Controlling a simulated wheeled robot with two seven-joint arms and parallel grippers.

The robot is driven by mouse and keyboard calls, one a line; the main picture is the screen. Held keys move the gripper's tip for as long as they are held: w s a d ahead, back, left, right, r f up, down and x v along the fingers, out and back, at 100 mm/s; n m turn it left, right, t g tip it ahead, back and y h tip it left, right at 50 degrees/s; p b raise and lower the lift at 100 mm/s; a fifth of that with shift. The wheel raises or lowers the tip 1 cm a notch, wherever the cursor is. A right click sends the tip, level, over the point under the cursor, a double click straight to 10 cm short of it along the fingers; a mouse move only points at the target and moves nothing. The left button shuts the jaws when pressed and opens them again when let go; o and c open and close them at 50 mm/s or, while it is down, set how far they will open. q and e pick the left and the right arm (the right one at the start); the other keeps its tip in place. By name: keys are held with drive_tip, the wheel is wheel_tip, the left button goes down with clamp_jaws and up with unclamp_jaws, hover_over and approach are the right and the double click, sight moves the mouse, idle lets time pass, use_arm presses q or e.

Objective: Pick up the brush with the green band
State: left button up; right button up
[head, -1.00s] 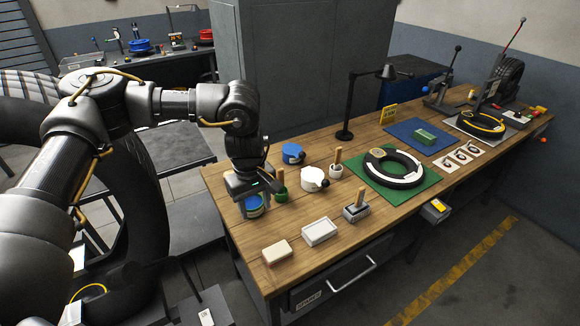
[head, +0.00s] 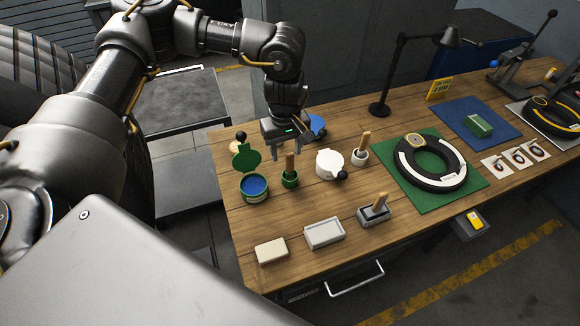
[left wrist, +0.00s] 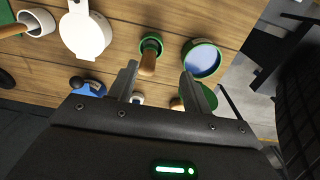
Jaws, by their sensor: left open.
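A brush with a wooden handle (head: 290,163) stands in a small green pot (head: 290,181); I cannot make out a band on it. A second wooden-handled brush (head: 365,141) stands in a white pot (head: 360,156). My left gripper (head: 285,149) is open and empty, pointing down just behind the green pot. In the left wrist view, the handle in the green pot (left wrist: 147,64) shows beyond and between the open fingers (left wrist: 160,72), nearer the left one. I see no contact. My right gripper is not in view.
An open tin with blue contents (head: 254,187) stands left of the green pot, its green lid (head: 246,157) raised. A white tin (head: 329,163) stands to the right. Pale blocks (head: 271,251) lie in front.

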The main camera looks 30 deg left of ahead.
sight(291, 154)
use_arm(q)
drive_tip(key=w+f, duration=0.2)
drive_tip(key=f, duration=0.1)
drive_tip(key=shift+w+d+f, duration=0.1)
drive_tip(key=shift+w+f, duration=0.05)
drive_tip(key=shift+f, duration=0.05)
drive_tip(key=shift+w+f+p, duration=0.4)
drive_tip(key=shift+w+p, duration=0.1)
drive_tip(key=shift+s+f+p, duration=0.25)
drive_tip(key=shift+s+p, duration=0.05)
drive_tip(key=shift+p, duration=0.3)
drive_tip(key=shift+s+a+f+p, duration=0.25)
drive_tip(key=shift+f+p, duration=0.15)
drive_tip(key=shift+p, duration=0.15)
wheel_tip(291, 154, down, 2)
drive_tip(key=shift+w+f, duration=0.1)
drive_tip(key=shift+f, duration=0.15)
drive_tip(key=shift+w+f+p, duration=0.15)
drive_tip(key=shift+f+p, duration=0.15)
drive_tip(key=shift+f, duration=0.05)
drive_tip(key=c, duration=0.4)
clamp_jaws()
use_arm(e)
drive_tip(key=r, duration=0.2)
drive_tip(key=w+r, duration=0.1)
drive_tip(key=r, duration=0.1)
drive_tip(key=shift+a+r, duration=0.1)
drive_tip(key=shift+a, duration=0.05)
